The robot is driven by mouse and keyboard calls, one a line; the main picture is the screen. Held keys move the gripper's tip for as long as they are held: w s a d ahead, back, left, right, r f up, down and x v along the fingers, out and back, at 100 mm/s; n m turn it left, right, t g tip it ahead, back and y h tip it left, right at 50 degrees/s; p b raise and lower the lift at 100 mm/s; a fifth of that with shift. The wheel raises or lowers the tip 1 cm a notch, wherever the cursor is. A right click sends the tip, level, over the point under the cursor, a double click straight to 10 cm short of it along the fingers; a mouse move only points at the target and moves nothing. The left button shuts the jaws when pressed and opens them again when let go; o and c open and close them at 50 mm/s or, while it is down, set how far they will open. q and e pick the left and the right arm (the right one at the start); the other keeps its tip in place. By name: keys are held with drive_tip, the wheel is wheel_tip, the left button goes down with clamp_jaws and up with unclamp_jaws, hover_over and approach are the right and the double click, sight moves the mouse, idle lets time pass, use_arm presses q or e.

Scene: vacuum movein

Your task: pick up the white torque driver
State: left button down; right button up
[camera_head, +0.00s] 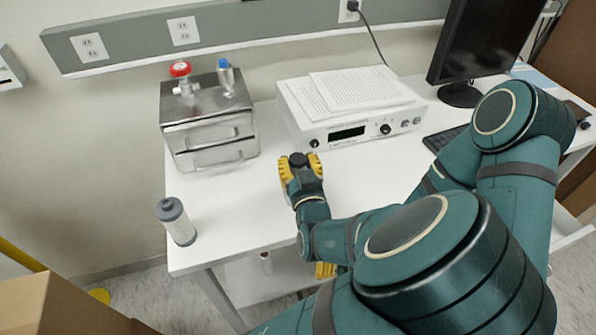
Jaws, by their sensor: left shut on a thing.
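My left gripper (296,168), with yellow fingers and a dark wrist, is low over the white table (235,215), just in front of the white instrument box. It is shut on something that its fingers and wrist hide. I cannot make out a white torque driver for certain. A pale cylinder with a dark grey cap (177,222) stands at the table's left front, well apart from the left gripper. A yellow part (326,270) shows beyond the table's front edge behind my arm; it may be my right gripper, but its jaws are hidden.
A steel box (212,125) with red and blue valves stands at the back left. The white instrument box (350,118) carries papers (362,90). A monitor (487,40) and keyboard (447,138) are at the right. The table's left front is clear around the cylinder.

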use_arm(q)
wheel_tip(320, 180, up, 10)
drive_tip(key=shift+f+p, duration=0.1)
drive_tip(key=shift+p, duration=0.95)
drive_tip(key=shift+r+p, duration=2.25)
drive_tip(key=shift+r, duration=0.4)
